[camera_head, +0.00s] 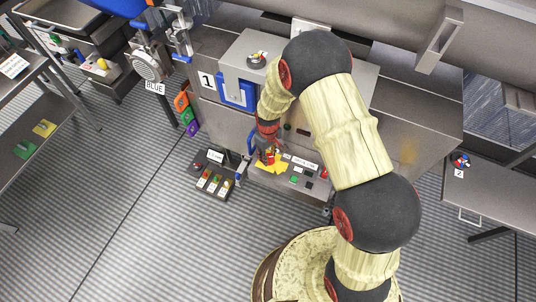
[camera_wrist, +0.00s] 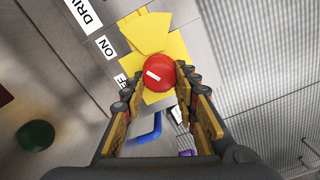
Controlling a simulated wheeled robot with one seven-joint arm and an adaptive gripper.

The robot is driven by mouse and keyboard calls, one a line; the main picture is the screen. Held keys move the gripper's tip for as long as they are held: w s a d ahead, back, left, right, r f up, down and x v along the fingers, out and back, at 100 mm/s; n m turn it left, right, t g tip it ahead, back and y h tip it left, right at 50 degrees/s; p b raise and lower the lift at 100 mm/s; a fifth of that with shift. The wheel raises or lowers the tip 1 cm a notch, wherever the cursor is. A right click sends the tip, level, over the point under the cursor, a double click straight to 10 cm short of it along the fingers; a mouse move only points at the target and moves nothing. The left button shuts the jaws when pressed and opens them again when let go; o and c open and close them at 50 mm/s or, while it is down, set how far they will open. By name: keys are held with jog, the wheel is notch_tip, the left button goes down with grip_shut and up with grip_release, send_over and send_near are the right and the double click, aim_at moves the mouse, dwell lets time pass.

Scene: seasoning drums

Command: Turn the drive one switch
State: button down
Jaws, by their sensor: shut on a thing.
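The drive one switch is a round red knob (camera_wrist: 160,70) with a short white mark, on a yellow plate (camera_wrist: 150,32) in the wrist view. The white mark sits on the knob's left half; I cannot tell exactly which label it points at. An "ON" label (camera_wrist: 105,47) and a partly hidden label ending in "FF" (camera_wrist: 121,80) lie left of the knob. My gripper (camera_wrist: 158,84) is shut on the knob, a finger on each side. In the head view my gripper (camera_head: 268,145) reaches down to the yellow plate (camera_head: 272,167) and hides most of the knob.
A panel with small buttons (camera_head: 301,176) lies right of the plate. A box with several coloured buttons (camera_head: 213,183) stands to the left. A blue handle (camera_wrist: 146,131) is close below my fingers in the wrist view. The striped floor (camera_head: 150,245) in front is clear.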

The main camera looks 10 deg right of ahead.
dwell(0.4)
jog(key=c, duration=1.4)
grip_release()
notch_tip(320, 180, up, 12)
